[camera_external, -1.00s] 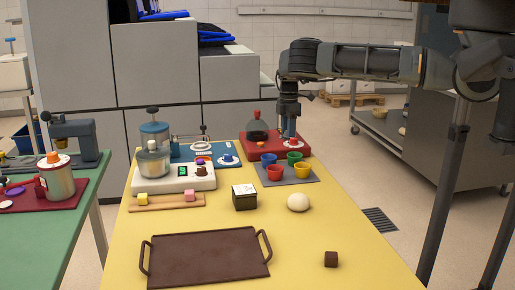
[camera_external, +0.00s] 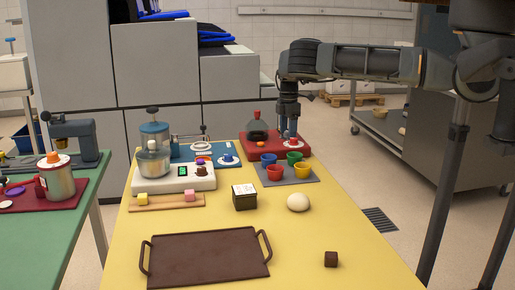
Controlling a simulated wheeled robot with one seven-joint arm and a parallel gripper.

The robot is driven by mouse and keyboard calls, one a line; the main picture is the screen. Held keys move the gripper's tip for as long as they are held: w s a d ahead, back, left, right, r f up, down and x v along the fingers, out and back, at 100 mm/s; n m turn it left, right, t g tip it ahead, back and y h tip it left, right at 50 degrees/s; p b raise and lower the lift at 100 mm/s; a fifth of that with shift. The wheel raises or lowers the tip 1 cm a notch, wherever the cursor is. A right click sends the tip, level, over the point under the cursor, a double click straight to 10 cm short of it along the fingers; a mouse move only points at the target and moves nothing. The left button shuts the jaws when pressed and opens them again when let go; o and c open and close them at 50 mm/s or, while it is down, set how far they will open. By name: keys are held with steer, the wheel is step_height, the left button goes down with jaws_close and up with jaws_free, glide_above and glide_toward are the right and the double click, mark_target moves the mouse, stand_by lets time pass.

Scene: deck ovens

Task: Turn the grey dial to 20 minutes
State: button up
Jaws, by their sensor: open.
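My gripper (camera_external: 290,134) points straight down at the back right of the yellow table, over the red base (camera_external: 275,150). Its fingers are open and at or just above a small dial on a white round plate (camera_external: 291,141). The fingers cover most of this dial, so its colour, its pointer and any contact are unclear. I cannot read any minute marks. A small grey domed oven (camera_external: 257,131) with a red top stands on the same red base, left of my gripper.
Several coloured cups stand on a grey mat (camera_external: 302,178) in front. A blue dial (camera_external: 227,157) on a white disc and a white machine (camera_external: 175,182) are to the left. A brown tray (camera_external: 207,258) lies at the front. The table's right front is mostly clear.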

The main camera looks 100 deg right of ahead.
steer(key=shift+r, duration=3.9)
